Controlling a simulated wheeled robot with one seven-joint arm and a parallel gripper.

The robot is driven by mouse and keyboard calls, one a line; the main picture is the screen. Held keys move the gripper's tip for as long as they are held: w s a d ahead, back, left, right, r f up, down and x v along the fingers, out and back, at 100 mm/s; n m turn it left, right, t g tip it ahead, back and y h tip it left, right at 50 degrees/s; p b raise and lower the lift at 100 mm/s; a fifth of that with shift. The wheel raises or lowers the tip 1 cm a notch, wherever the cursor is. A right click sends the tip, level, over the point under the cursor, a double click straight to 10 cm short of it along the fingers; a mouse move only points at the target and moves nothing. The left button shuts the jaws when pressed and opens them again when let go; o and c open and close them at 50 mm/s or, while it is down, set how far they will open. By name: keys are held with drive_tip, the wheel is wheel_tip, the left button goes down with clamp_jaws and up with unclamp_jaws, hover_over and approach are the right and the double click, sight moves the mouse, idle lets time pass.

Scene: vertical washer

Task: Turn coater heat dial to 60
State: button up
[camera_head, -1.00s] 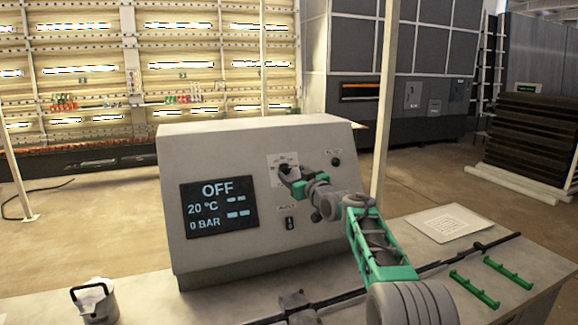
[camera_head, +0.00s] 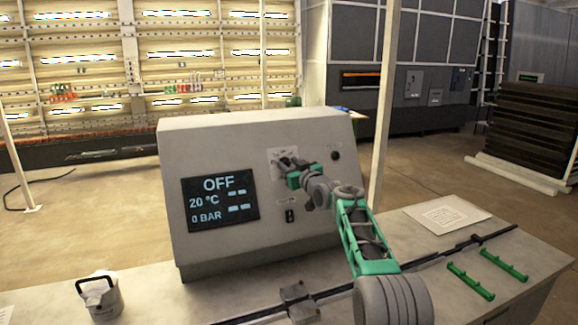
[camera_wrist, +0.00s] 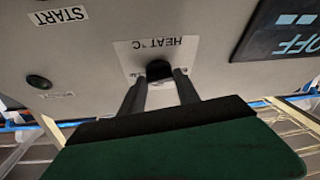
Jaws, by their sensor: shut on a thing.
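The coater is a grey box with a sloped front (camera_head: 225,140). In the wrist view, which is upside down, the black heat dial (camera_wrist: 159,70) sits on a white plate marked "HEAT °C" (camera_wrist: 128,50). My gripper (camera_wrist: 160,80) is shut on the dial, with one dark finger on each side of it. In the head view my gripper (camera_head: 284,163) is at this plate and hides the dial. The dial's scale and pointer cannot be read. The coater's screen (camera_head: 220,204) shows OFF, 20 °C and 0 BAR.
A round black button (camera_wrist: 38,81) is beside the dial plate. A "START" label (camera_wrist: 58,16) is also on the panel, with a small switch (camera_head: 290,215) below the plate. A metal jug (camera_head: 101,297), a paper sheet (camera_head: 446,215) and green brackets (camera_head: 470,282) are on the table.

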clamp_jaws()
drive_tip(key=n+p, duration=0.1)
drive_tip(key=r+n+g+y+p, duration=0.1)
drive_tip(key=n+p, duration=0.1)
drive_tip(key=shift+w+d, duration=0.15)
drive_tip(key=shift+f+n+g+y+p, duration=0.25)
drive_tip(key=shift+n+g+y, duration=0.05)
drive_tip(key=shift+n, duration=0.45)
drive_tip(key=shift+f+n+g+y+p, duration=0.2)
drive_tip(key=shift+n+g+y+p, duration=0.1)
drive_tip(key=shift+n, duration=0.45)
drive_tip(key=o, duration=0.8)
unclamp_jaws()
drive_tip(key=shift+c, duration=0.2)
